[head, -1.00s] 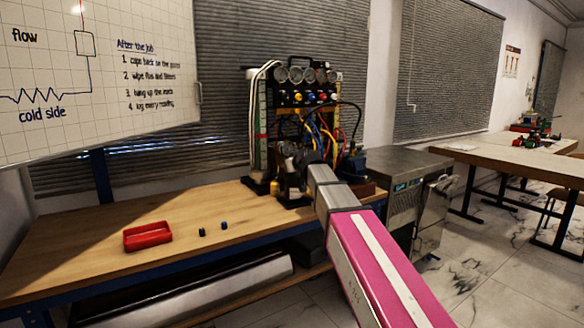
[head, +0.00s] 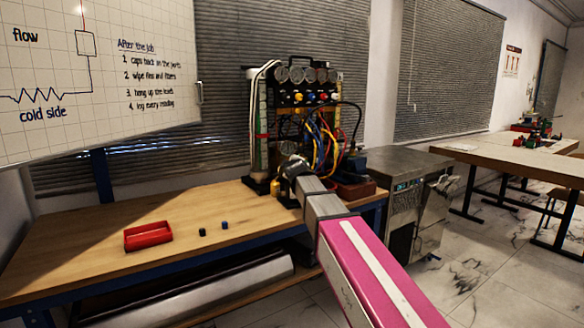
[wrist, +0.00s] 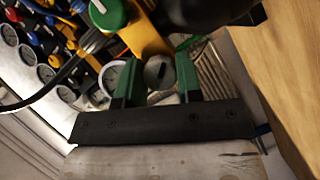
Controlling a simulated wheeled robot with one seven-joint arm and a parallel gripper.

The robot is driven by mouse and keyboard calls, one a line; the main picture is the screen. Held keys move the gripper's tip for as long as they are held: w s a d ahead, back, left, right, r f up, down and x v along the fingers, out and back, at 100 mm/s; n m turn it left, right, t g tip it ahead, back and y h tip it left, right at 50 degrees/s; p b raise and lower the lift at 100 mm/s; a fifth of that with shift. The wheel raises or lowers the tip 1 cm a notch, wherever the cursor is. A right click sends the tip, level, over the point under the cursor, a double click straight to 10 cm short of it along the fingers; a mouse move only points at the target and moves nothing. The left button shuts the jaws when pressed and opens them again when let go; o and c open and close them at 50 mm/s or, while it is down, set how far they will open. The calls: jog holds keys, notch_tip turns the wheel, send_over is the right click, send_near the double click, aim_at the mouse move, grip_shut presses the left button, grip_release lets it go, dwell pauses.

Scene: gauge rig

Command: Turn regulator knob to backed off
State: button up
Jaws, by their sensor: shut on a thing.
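My gripper (wrist: 157,84) shows in the wrist view with two green fingers, one on each side of a grey round knob (wrist: 158,72). The fingers are shut on this knob, which sits against a yellow body (wrist: 146,32) with a green cap (wrist: 108,12). I take it to be the regulator knob; its turn position cannot be read. In the head view my gripper (head: 292,168) is at the lower front of the gauge rig (head: 309,97), and the knob is hidden there by my own arm.
Gauges (head: 296,75), coloured knobs and hanging hoses (head: 325,140) are close above and right of my gripper. A red tray (head: 148,236) and two small dark blocks (head: 225,225) lie on the wooden bench (head: 80,245). The bench's left part is mostly clear.

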jog(key=shift+f+n+t, duration=0.1)
jog(key=shift+n+t, duration=0.8)
jog(key=shift+n, duration=1.35)
jog(key=shift+f+n+t, duration=0.1)
jog(key=shift+n+t, duration=0.8)
jog(key=shift+n, duration=1.35)
jog(key=shift+n+y, duration=0.3)
jog(key=shift+n, duration=0.2)
jog(key=o, duration=0.9)
jog(key=shift+o, duration=0.2)
jog(key=s+d+f, duration=0.1)
jog(key=s, duration=0.9)
jog(key=shift+s+d+f, duration=0.25)
jog(key=shift+s+f, duration=0.05)
jog(key=shift+f, duration=0.05)
